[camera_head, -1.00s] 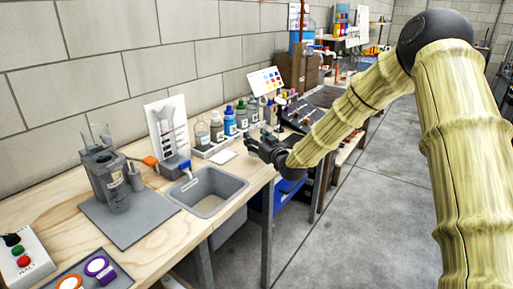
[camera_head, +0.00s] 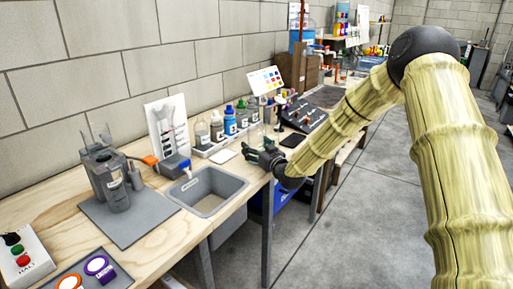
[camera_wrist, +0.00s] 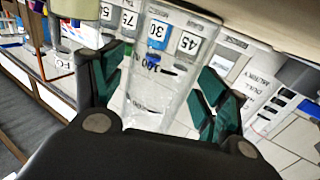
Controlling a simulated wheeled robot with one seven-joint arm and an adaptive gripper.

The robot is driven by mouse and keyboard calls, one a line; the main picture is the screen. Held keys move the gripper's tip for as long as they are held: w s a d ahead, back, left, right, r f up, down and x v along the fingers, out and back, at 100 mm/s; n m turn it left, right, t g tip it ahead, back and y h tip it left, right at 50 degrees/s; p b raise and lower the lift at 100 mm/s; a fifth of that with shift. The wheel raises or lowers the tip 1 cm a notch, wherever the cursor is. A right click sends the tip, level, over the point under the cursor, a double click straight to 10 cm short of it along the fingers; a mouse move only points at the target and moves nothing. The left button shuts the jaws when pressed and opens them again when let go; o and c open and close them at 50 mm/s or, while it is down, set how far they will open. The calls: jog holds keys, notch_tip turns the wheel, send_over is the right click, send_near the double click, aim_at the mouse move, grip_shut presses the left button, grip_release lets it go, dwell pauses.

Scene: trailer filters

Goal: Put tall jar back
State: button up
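A tall clear jar (camera_wrist: 160,85) stands out in the wrist view between the two green-padded fingers of my gripper (camera_wrist: 165,85). Small marks show on its see-through wall, and labels behind it show through. The jar's lower part is hidden by the gripper.
A grey basin (camera_head: 232,185) is set in the bench at the near side. Several bottles (camera_head: 229,122) stand in a row along the wall. A dark sloped panel (camera_head: 302,115) is just beyond my gripper. A white card (camera_head: 223,155) lies on the bench.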

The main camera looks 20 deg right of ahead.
jog(key=shift+r, duration=0.15)
jog(key=v, duration=1.2)
dwell(0.3)
